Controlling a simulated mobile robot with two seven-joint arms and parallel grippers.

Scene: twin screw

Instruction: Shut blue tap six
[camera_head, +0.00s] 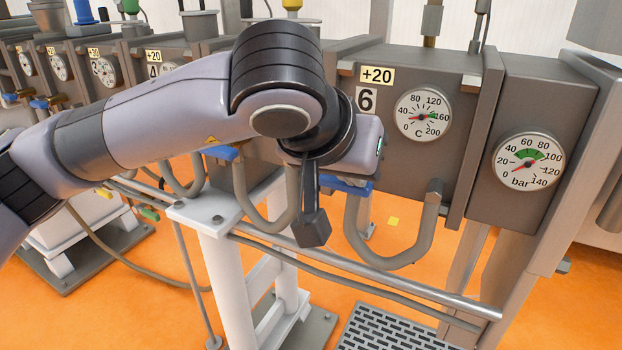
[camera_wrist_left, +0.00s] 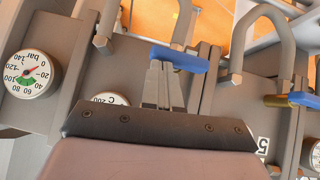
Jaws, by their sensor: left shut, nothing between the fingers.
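The blue tap six handle (camera_head: 348,186) shows under the block with the number 6 plate (camera_head: 366,100), partly hidden by my left wrist. In the left wrist view the handle (camera_wrist_left: 182,60) lies roughly crosswise at the fingertips. My left gripper (camera_wrist_left: 162,70) is shut and empty, with its tips right at the handle's left part in that view; I cannot tell whether they touch it. In the head view my wrist hides the fingers. Whether the tap is open or shut is not clear. My right gripper is in neither view.
A neighbouring blue handle (camera_head: 222,152) is left of tap six; it also shows in the left wrist view (camera_wrist_left: 300,99). A bent grey pipe (camera_head: 385,258) hangs below block six. A horizontal rail (camera_head: 400,282) runs in front. Temperature (camera_head: 422,115) and pressure (camera_head: 527,162) gauges are right.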

